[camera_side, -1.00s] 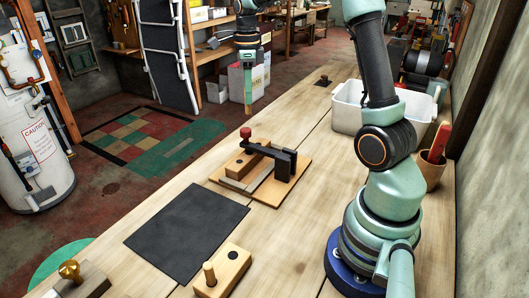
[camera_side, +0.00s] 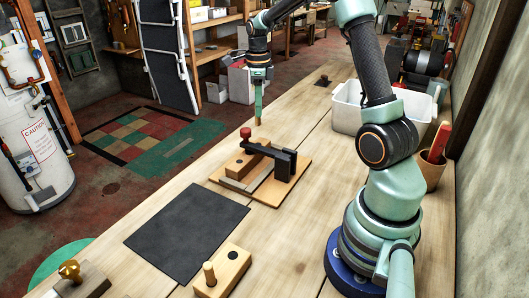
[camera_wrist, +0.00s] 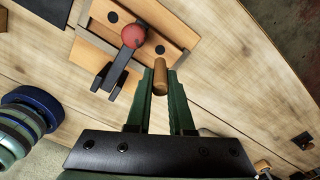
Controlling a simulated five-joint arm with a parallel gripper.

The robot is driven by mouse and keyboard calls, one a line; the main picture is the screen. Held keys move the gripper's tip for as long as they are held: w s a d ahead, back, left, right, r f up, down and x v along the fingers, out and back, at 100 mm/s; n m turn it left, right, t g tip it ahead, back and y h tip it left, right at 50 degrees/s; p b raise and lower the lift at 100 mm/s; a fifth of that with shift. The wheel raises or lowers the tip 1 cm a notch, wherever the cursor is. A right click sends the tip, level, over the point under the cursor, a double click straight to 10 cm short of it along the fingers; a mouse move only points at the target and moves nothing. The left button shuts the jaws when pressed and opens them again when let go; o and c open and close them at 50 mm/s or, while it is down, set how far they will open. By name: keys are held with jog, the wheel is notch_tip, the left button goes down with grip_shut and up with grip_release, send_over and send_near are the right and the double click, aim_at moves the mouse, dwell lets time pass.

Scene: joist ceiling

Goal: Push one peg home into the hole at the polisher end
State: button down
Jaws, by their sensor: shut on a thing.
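My gripper (camera_side: 258,98) is shut on a wooden peg (camera_wrist: 160,77), which also shows as a short tip in the side view (camera_side: 258,121). The peg hangs above the bench near the far end of the clamp fixture. The fixture has a wooden block (camera_wrist: 151,18) on a board (camera_side: 264,196), with a black clamp arm (camera_side: 284,160) and red knob (camera_wrist: 133,36). The block has two dark holes in the wrist view: one nearer hole (camera_wrist: 112,17), and the far-end hole (camera_wrist: 160,49), just beyond the peg in the picture. The gap between peg and hole is hard to judge.
A front wooden block (camera_side: 222,277) holds an upright peg (camera_side: 209,273) beside an empty hole. A black mat (camera_side: 188,230) lies left of it. A white tub (camera_side: 345,119) and a pot (camera_side: 432,172) stand right. The polisher (camera_side: 425,62) is at the back right.

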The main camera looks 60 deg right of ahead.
jog(key=shift+f, duration=2.75)
jog(key=shift+f, duration=1)
jog(key=shift+f, duration=0.7)
jog(key=shift+f, duration=0.55)
jog(key=c, duration=0.7)
grip_release()
jog(key=shift+r, duration=0.1)
